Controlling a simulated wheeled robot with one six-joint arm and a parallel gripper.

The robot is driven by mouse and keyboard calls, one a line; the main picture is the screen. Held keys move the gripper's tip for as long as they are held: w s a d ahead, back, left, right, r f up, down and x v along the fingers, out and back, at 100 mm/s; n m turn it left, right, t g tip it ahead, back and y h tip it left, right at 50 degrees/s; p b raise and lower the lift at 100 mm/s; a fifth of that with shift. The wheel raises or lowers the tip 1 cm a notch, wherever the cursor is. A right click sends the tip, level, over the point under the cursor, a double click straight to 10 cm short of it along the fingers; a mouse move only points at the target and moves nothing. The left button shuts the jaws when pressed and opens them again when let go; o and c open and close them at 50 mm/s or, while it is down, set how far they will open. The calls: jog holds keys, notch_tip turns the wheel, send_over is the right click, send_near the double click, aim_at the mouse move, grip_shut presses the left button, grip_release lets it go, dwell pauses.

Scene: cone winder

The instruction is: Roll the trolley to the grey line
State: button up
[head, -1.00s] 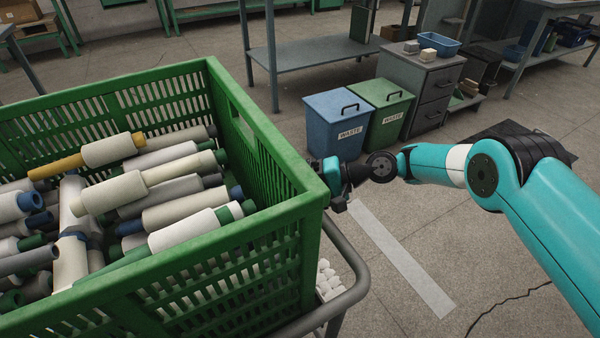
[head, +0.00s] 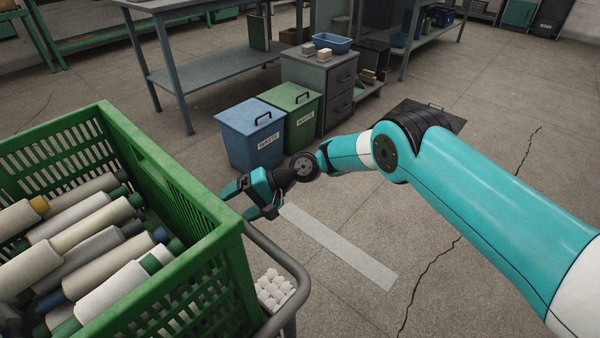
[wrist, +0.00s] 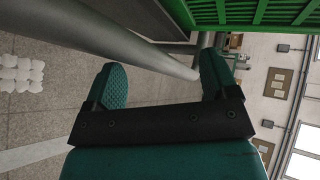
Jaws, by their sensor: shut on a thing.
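The trolley's grey tubular rail (head: 292,266) curves around the near right corner of a green crate (head: 205,220), which is full of yarn cones and tubes. My gripper (head: 262,196) is beside the crate's right corner, at the rail's far end. The grey line (head: 340,246) is a pale strip on the floor, right of the trolley. It also shows in the wrist view (wrist: 35,153). The trolley's wheels are hidden.
Blue (head: 250,135) and green (head: 297,118) waste bins stand beyond my gripper, beside a grey drawer cabinet (head: 318,85). A grey workbench (head: 200,85) stands behind them. A white bumpy tray (head: 273,290) shows below the rail.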

jog(key=shift+w+d+r, duration=0.35)
jog(key=shift+d+r, duration=0.2)
jog(key=shift+r, duration=0.2)
jog(key=shift+c, duration=0.5)
jog(key=w+d+r+b, duration=0.2)
jog(key=w+d+b, duration=0.3)
jog(key=d, duration=1)
jog(key=shift+w+r, duration=0.15)
jog(key=shift+w, duration=1.05)
